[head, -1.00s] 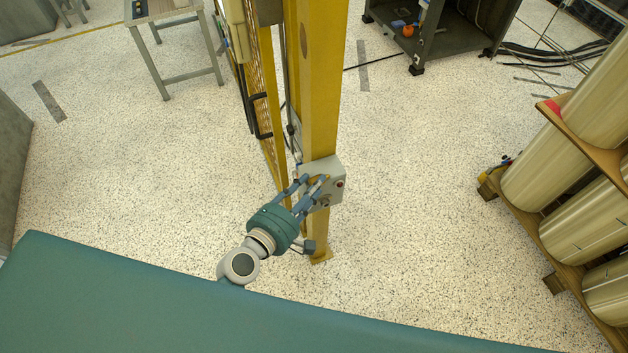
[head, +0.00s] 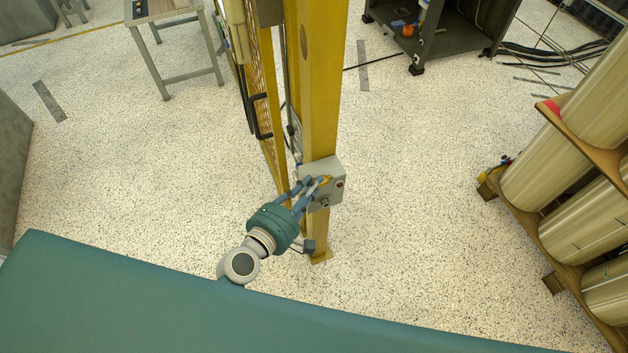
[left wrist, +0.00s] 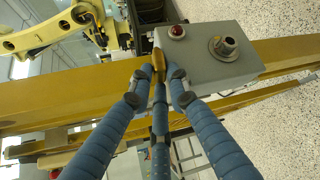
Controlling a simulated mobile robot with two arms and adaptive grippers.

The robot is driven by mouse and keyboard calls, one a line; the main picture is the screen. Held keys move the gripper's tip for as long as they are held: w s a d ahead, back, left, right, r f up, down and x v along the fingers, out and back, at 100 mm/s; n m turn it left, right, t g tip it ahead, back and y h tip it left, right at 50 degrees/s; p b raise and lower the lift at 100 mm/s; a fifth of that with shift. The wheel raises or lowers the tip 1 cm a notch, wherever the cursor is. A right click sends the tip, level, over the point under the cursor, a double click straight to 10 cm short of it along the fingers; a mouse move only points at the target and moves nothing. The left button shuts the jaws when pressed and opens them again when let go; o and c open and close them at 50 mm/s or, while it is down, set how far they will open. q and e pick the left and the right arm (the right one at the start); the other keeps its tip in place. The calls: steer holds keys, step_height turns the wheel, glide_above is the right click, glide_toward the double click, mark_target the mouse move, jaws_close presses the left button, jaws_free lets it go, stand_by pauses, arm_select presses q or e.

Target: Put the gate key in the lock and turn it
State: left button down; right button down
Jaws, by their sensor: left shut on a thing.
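The grey lock box (head: 334,167) is fixed to the yellow gate post (head: 318,80). In the left wrist view the box (left wrist: 205,75) has a red button or lamp (left wrist: 177,31) and a round metal fitting (left wrist: 222,46) on its face. My left gripper (head: 322,182) is at the box, its blue fingers shut on the brass-coloured key (left wrist: 158,64). The key is at the left part of the box in the wrist view. The fingers hide its far end, so I cannot tell whether it is in the lock. My right gripper is not in view.
The yellow mesh gate (head: 267,110) with a black handle stands just left of the post. A pallet rack (head: 575,125) with large cylinders is at the right, and a grey table (head: 165,12) at the back left. The speckled floor between is clear.

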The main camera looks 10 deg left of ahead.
arm_select(q)
steer(key=shift+r, duration=0.1)
steer(key=shift+s+a+b, duration=0.7)
steer(key=shift+s+a, duration=1.05)
steer(key=shift+a, duration=0.05)
